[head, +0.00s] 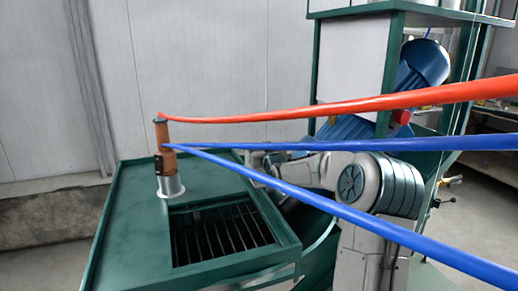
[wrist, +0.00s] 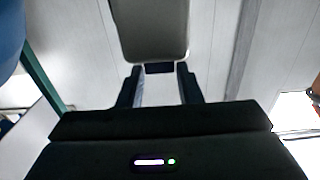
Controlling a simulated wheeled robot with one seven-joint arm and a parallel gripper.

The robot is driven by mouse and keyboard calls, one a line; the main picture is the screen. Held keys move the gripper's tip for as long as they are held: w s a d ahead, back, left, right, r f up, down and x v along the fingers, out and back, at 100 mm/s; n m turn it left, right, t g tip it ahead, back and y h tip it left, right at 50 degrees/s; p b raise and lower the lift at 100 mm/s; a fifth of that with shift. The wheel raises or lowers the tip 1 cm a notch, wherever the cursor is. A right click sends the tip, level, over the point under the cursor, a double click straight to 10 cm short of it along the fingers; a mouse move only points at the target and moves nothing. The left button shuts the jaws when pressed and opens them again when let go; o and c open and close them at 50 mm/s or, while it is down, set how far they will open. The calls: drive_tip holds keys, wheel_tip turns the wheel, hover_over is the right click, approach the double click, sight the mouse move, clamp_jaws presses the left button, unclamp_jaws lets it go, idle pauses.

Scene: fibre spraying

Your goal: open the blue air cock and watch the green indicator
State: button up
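I cannot make out the blue air cock or the green indicator for certain in either view. In the head view a copper-brown upright cylinder (head: 162,145) stands in a silver base on the green table. A red hose (head: 330,108) runs to its top and blue hoses (head: 330,200) run to its side. My gripper (wrist: 159,72) shows two dark fingers apart with a pale gap between them. A grey rounded piece (wrist: 150,28) lies at or beyond the fingertips; I see no grip on it. A small green light shows on the dark body below the fingers.
The green table (head: 128,225) has a dark barred opening (head: 220,232) at its front. A green frame (head: 390,60) with a blue motor (head: 424,62) stands behind my arm at the right. The hoses cross the right half of the view. The wall side at the left is clear.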

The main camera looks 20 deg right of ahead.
drive_tip(key=c, duration=0.4)
drive_tip(key=shift+c, duration=0.2)
drive_tip(key=shift+f+b, duration=0.1)
drive_tip(key=shift+b, duration=0.35)
